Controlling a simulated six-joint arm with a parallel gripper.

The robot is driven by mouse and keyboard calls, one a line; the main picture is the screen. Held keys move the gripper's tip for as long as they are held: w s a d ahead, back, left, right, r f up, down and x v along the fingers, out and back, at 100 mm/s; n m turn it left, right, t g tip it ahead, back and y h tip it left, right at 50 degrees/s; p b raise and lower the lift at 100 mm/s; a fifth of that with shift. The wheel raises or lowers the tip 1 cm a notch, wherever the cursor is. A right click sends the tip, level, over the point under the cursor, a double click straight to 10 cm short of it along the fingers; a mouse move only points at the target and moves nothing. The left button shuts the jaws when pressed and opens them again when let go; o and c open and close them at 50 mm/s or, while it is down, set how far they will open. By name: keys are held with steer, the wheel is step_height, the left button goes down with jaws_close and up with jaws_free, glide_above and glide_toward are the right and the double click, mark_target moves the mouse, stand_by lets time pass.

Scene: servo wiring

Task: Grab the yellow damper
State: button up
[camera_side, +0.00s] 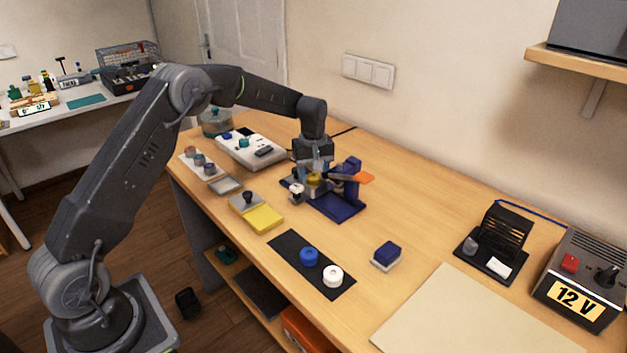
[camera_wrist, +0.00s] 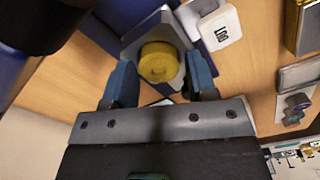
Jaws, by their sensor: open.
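The yellow damper (camera_wrist: 159,62) is a round, short knob seated in a grey holder (camera_wrist: 151,33) in the wrist view. My gripper (camera_wrist: 158,82) is open, with one blue-grey finger on each side of the damper. I cannot tell whether the fingers touch it. In the side view my gripper (camera_side: 312,172) points down over the fixture and partly hides the damper.
A white labelled block (camera_wrist: 220,28) stands close beside the damper. The fixture's blue upright (camera_side: 352,180) with an orange tab (camera_side: 365,178) rises right of my gripper.

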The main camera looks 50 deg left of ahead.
steer(key=shift+c, duration=0.2)
steer(key=c, duration=0.7)
steer(key=shift+o, duration=0.2)
steer(key=shift+r, duration=0.15)
